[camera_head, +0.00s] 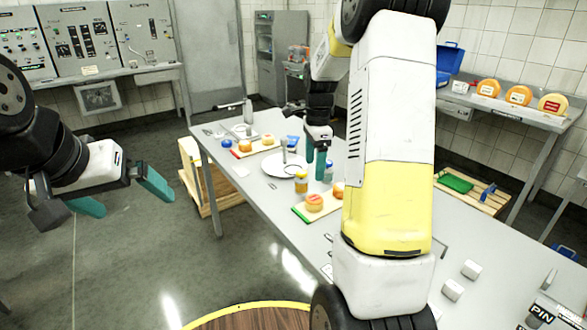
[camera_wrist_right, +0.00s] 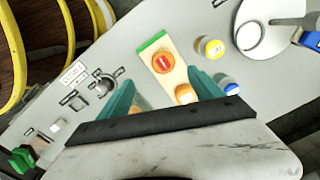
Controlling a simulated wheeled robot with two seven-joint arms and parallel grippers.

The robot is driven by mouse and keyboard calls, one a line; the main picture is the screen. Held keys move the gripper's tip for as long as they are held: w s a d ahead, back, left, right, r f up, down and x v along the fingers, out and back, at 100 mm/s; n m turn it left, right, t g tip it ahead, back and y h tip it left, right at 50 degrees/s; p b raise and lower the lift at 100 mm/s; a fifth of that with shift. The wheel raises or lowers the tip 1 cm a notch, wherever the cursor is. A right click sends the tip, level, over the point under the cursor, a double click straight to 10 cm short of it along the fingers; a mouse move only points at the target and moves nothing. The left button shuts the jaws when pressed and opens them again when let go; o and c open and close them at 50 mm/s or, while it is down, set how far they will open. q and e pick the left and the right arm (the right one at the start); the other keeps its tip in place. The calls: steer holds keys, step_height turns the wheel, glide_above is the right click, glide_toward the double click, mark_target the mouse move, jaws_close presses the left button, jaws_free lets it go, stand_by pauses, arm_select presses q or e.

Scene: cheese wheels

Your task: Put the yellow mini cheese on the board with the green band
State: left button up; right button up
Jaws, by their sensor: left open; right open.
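The yellow mini cheese (camera_head: 301,185) stands on the grey table beside the board with the green band (camera_head: 300,214). In the right wrist view the yellow cheese (camera_wrist_right: 211,47) is right of that board (camera_wrist_right: 171,80). An orange cheese with a red label (camera_head: 314,202) and another orange cheese (camera_head: 338,190) sit on the board. My right gripper (camera_head: 315,160) is open and empty, pointing down above the table behind the yellow cheese; its fingers (camera_wrist_right: 163,90) frame the board's near end in the wrist view. My left gripper (camera_head: 121,195) is open and empty, left of the table over the floor.
A white plate (camera_head: 283,167) lies behind the yellow cheese. A red-banded board (camera_head: 258,148) with orange cheeses is farther back. My right arm hides the table's middle.

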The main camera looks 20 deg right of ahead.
steer(key=s+a+r+n+t+y, duration=0.1)
steer(key=s+a+r+n+t, duration=0.1)
steer(key=s+a+r+n, duration=0.3)
steer(key=s+a+r+n+t, duration=0.1)
steer(key=s+a+r+n, duration=0.2)
steer(key=s+r+n, duration=0.35)
steer(key=s+a+r+n+t, duration=0.1)
steer(key=s+a+n, duration=0.1)
steer(key=s, duration=0.4)
steer(key=s+a+r+n+t+y, duration=0.1)
steer(key=s+a+n, duration=0.1)
steer(key=s+n, duration=0.3)
steer(key=shift+s+t, duration=0.4)
steer(key=shift+s, duration=0.9)
steer(key=shift+a+n, duration=0.1)
steer(key=shift+n, duration=0.15)
